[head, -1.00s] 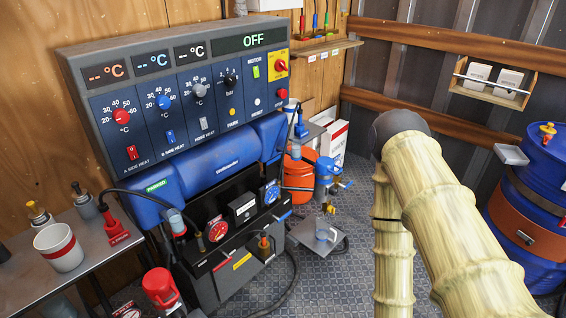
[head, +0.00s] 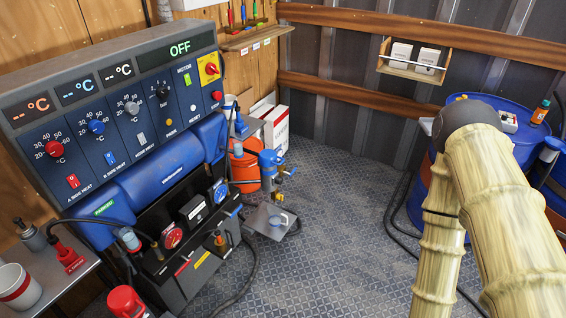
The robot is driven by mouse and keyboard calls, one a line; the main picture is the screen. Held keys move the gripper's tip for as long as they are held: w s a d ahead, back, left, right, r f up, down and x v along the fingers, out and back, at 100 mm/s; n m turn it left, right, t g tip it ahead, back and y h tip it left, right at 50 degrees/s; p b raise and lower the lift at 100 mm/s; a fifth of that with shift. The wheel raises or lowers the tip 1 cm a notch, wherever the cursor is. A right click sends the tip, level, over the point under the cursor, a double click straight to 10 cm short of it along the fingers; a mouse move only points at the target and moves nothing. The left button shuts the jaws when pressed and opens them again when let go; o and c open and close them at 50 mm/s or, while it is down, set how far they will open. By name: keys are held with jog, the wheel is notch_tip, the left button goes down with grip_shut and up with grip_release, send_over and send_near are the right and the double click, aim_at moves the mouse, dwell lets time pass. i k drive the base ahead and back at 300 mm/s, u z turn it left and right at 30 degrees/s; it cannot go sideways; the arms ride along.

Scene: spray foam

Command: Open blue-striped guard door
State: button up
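I cannot make out a blue-striped guard door in the head view. The grey machine (head: 20,116) at the left has a dark blue control panel with knobs and an OFF display. A smooth rounded blue cover (head: 150,178) runs across its front below the panel. My arm, in a beige ribbed sleeve, crosses the right side. My gripper is outside the picture, so its state and anything in it are hidden.
Blue drums (head: 420,207) stand at the right, partly behind my arm, with dark hoses beside them. An orange bucket (head: 243,172) and a blue pump (head: 270,165) stand beyond the machine. A metal side table (head: 62,280) is at lower left. The patterned floor in the middle is mostly clear.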

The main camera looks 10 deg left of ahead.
aim_at(218, 165)
jog(key=z, duration=0.95)
jog(key=i, duration=0.95)
jog(key=u, duration=2.6)
